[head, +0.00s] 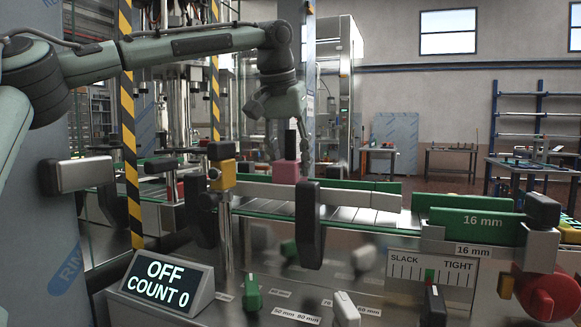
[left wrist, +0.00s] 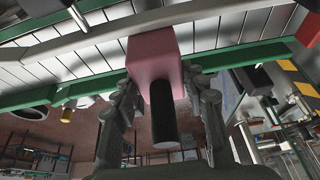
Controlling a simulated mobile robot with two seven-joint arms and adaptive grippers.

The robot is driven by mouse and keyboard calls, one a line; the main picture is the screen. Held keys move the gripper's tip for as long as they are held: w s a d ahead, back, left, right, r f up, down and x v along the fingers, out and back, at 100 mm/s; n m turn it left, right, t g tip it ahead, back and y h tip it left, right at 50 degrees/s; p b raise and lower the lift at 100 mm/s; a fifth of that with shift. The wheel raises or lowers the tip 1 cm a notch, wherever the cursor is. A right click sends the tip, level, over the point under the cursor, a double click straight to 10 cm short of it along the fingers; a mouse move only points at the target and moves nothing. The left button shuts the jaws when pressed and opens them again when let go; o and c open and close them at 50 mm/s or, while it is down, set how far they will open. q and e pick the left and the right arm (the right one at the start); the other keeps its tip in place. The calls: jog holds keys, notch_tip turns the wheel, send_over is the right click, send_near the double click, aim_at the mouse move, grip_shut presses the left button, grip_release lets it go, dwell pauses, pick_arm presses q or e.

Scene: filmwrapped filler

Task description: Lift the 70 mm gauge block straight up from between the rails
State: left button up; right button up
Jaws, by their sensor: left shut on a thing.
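A pink gauge block (head: 287,171) with a black handle (head: 291,140) stands on the conveyor behind the near rail (head: 300,193). No size marking is legible on it. My left gripper (head: 294,153) reaches down from above and is shut on the block. In the left wrist view the pink block (left wrist: 152,62) and its black handle (left wrist: 162,118) lie between the two fingers of the gripper (left wrist: 160,88). The green-edged rail beside it (left wrist: 240,56) also shows there. The block's foot is hidden behind the near rail in the head view. My right gripper is not in view.
A console in front carries an "OFF COUNT 0" display (head: 159,284), labelled knobs and a slack/tight gauge (head: 432,272). A yellow-black striped post (head: 129,130) stands left, near my arm.

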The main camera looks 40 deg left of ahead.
pick_arm(q)
jog(key=shift+r, duration=1.2)
